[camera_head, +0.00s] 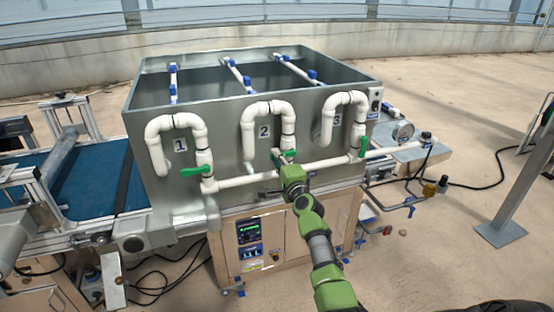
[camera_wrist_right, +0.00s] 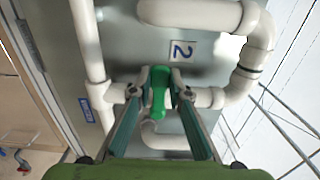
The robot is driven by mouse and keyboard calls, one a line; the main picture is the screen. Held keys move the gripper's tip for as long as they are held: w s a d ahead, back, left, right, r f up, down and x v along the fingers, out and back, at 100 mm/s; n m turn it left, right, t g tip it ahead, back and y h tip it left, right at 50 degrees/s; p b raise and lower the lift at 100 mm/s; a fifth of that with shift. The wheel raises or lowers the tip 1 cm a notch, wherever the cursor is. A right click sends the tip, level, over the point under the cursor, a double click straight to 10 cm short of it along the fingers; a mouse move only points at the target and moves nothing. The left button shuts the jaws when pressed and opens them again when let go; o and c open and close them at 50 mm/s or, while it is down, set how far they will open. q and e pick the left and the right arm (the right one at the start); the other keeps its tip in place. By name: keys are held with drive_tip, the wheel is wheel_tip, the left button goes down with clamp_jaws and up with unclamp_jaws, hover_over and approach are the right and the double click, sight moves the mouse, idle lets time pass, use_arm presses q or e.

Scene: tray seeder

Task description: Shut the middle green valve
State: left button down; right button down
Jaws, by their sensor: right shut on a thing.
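The middle green valve (camera_head: 277,153) sits on the white pipe below the label 2, and my gripper partly hides it in the head view. In the right wrist view its green handle (camera_wrist_right: 158,92) lies between my two fingertips. My right gripper (camera_head: 286,161) reaches it from the front and is shut on the handle; its fingers also show in the right wrist view (camera_wrist_right: 160,78). The left green valve (camera_head: 187,173) has its handle pointing left. The right green valve (camera_head: 362,147) has its handle upright along the pipe.
A grey metal tank (camera_head: 228,165) carries white looped pipes, and a horizontal white pipe (camera_head: 245,180) runs below the valves. A blue conveyor belt (camera_head: 90,185) is at the left. A control panel (camera_head: 249,238) is below. A grey post (camera_head: 515,185) stands at the right.

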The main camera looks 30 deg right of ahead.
drive_tip(key=shift+r, duration=0.1)
drive_tip(key=c, duration=1.9)
unclamp_jaws()
drive_tip(key=v, duration=1.2)
